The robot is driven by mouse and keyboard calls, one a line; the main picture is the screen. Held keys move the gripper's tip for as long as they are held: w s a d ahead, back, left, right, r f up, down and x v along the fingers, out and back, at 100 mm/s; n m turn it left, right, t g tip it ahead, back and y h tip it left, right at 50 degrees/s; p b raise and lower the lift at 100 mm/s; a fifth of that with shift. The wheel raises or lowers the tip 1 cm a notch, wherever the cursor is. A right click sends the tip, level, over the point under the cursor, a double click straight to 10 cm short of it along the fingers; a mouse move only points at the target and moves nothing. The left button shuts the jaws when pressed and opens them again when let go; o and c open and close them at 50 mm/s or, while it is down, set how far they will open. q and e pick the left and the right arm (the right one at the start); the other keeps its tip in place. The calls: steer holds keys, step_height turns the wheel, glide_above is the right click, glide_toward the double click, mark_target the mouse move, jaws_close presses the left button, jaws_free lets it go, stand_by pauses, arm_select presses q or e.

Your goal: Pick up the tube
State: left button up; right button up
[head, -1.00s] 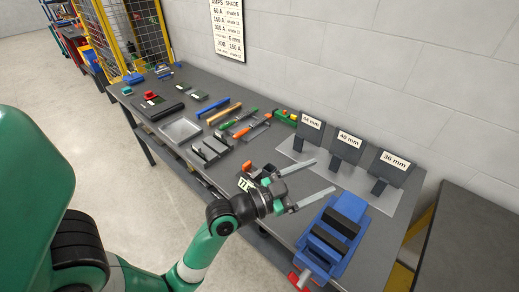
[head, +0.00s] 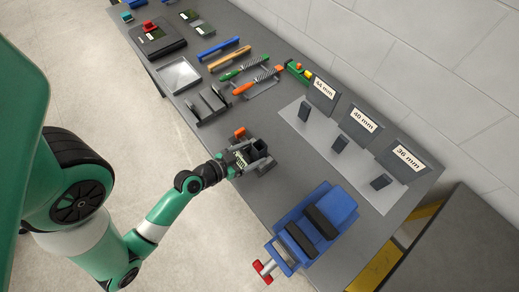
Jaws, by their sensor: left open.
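I cannot pick out the tube with certainty. My left gripper (head: 262,157) is over the near edge of the grey workbench (head: 215,140), open. Its fingers are foreshortened and hard to make out, and I cannot tell what lies beneath it. A small orange piece (head: 240,132) shows just behind the gripper. Three dark upright blocks (head: 340,143) stand on a light metal plate (head: 318,142) to the right, in front of three size signs, the middle one reading 40 mm (head: 363,121). My right gripper is not in view.
A blue vise (head: 330,206) with dark jaws and a red-ended handle is at the bench's right end. A slotted black rack (head: 208,103), green-handled (head: 240,68) and orange-handled (head: 256,82) tools and a shallow tray (head: 180,75) lie left. A wall runs behind.

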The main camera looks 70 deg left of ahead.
mark_target(266, 146)
arm_select(q)
steer(key=shift+w+a+f, duration=0.15)
steer(key=shift+w+f, duration=0.05)
steer(key=shift+w, duration=0.25)
steer(key=x, duration=0.3)
steer(key=p+x, duration=0.1)
steer(key=shift+w+r, duration=0.25)
steer(key=shift+w, duration=0.15)
steer(key=shift+w+a+f, duration=0.2)
steer(key=shift+w, duration=0.15)
steer(key=shift+s, duration=0.1)
jaws_close()
steer(key=shift+r, duration=0.1)
